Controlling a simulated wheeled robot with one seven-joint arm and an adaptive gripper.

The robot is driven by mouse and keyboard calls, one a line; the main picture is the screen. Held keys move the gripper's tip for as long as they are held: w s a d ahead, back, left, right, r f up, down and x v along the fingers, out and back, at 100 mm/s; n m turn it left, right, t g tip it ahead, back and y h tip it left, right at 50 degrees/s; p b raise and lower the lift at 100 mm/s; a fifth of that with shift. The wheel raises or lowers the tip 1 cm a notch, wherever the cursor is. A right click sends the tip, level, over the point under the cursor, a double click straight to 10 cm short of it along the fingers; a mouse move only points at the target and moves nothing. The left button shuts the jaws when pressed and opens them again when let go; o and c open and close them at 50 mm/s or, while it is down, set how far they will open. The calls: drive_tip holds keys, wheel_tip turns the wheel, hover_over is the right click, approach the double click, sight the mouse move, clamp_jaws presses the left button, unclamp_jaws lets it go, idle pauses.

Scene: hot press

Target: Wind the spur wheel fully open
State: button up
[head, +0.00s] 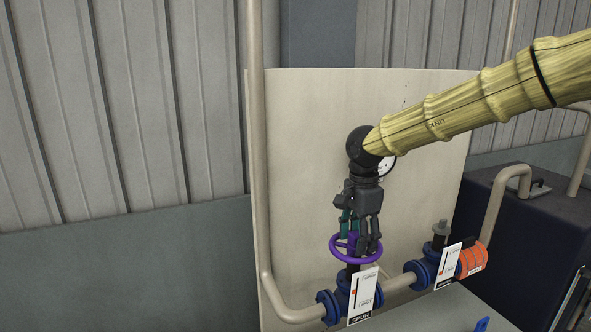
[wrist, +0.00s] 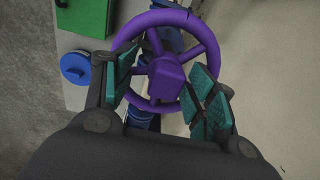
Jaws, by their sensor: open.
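The purple spur wheel (head: 337,250) lies flat on top of a blue valve (head: 338,305) on the beige pipe. A white plate marked SPUR (head: 363,295) with an orange pointer stands in front of that valve. My gripper (head: 360,245) points straight down over the wheel. In the wrist view the wheel (wrist: 205,38) shows its rim, spokes and a square purple hub (wrist: 166,78). My gripper's teal finger pads (wrist: 163,95) stand apart on either side of the hub, with gaps visible. Part of the wheel's near rim is hidden behind my fingers.
A second blue valve (head: 424,272) with a bare dark stem and its own white plate (head: 448,267) stands to the right, beside an orange collar (head: 472,262). A beige panel (head: 300,150) rises behind. A vertical pipe (head: 257,150) stands left. A dark cabinet (head: 525,225) is at right.

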drive_tip(key=shift+s+r, duration=0.15)
drive_tip(key=shift+s, duration=0.3)
drive_tip(key=shift+w+a+f, duration=0.2)
drive_tip(key=shift+w+f, duration=0.3)
drive_tip(key=shift+w, duration=0.35)
drive_tip(key=shift+s+d+r+m+p, duration=0.15)
drive_tip(key=shift+m+p, duration=0.1)
drive_tip(key=shift+m, duration=0.25)
drive_tip(key=shift+s+d+f+m+p, duration=0.15)
drive_tip(key=shift+m+p, duration=0.1)
drive_tip(key=shift+m, duration=0.25)
drive_tip(key=shift+w+a+m+p, duration=0.2)
drive_tip(key=shift+w+m+p, duration=0.1)
drive_tip(key=shift+m, duration=0.5)
drive_tip(key=shift+s+r+m+p, duration=0.15)
drive_tip(key=shift+m+p, duration=0.65)
drive_tip(key=shift+m, duration=1.5)
drive_tip(key=shift+m+p, duration=0.6)
drive_tip(key=shift+m, duration=1.9)
drive_tip(key=shift+m+p, duration=0.3)
drive_tip(key=shift+m, duration=2)
